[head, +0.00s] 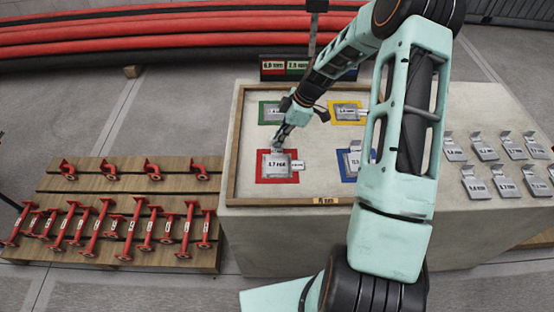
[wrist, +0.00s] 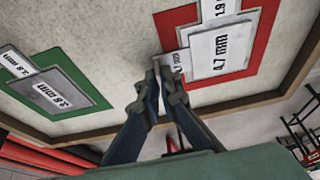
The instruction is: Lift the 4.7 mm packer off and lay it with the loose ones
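The 4.7 mm packer (head: 278,166) is a grey plate with a white label and an upright tab. It lies on a red-bordered square (head: 262,178) at the front left of the tray; it also shows in the wrist view (wrist: 218,52). A small 1.9 mm label sits beside its plate. My gripper (head: 279,141) reaches down to the packer's tab from behind. In the wrist view my fingertips (wrist: 162,75) are close together at the tab, apparently shut on it, and partly hide it. Loose packers (head: 506,188) stand in two rows on the table's right side.
The tray (head: 233,150) has a raised wooden rim. It also holds packers on green (head: 263,113), yellow (head: 362,112) and blue squares, the blue one partly behind my arm. Red pipe pieces (head: 130,230) lie on pallets at left. Bare table lies around the loose packers.

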